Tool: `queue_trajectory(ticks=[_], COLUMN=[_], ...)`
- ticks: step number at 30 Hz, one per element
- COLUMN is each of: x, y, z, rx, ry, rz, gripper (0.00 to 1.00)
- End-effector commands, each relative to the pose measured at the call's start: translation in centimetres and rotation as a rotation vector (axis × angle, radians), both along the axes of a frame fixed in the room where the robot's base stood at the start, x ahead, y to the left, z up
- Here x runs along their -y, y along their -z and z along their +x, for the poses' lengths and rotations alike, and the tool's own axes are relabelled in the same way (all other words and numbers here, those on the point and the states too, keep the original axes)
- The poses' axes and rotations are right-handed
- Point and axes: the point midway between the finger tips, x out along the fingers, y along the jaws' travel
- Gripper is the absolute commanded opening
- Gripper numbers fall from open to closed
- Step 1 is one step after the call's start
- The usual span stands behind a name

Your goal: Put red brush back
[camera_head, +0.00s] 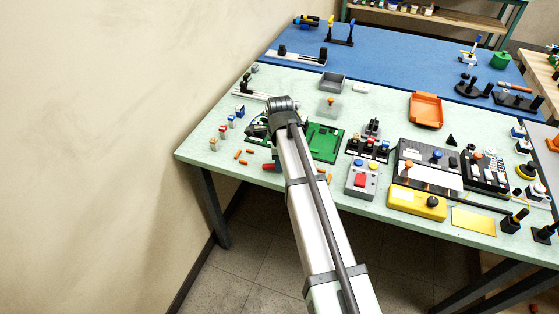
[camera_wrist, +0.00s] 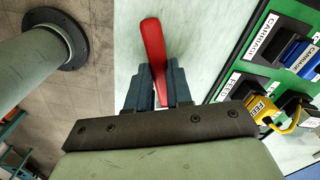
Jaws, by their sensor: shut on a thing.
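The red brush (camera_wrist: 152,45) shows in the wrist view as a smooth red handle-like piece between the dark blue fingers of my gripper (camera_wrist: 160,78). My gripper is shut on it, and the red part sticks out past the fingertips at a slight tilt. Its lower end is hidden between the fingers. In the head view a small red piece (camera_head: 267,166) shows beside the blue fingers (camera_head: 277,159), at the near left edge of the table, partly behind my arm. Bristles cannot be made out, nor whether the brush touches the table.
A green board (camera_head: 324,143) with labelled blue and yellow parts stands right of my gripper. A grey control box (camera_head: 362,180) and an orange tray (camera_head: 426,110) stand further right.

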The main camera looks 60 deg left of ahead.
Motion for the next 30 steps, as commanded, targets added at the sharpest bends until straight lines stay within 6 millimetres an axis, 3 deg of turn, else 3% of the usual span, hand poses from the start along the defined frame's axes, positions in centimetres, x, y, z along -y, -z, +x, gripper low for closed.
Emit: queue_trajectory(ticks=[12, 13, 21, 30], x=[0.02, 0.02, 0.01, -0.01], y=[1.03, 1.04, 1.0, 0.73], z=[-0.01, 0.0, 0.0, 0.0], rx=[0.0, 0.0, 0.0, 0.0], ry=[0.0, 0.0, 0.0, 0.0], rz=[-0.001, -0.001, 0.0, 0.0], gripper=[0.0, 0.21, 0.46, 0.46])
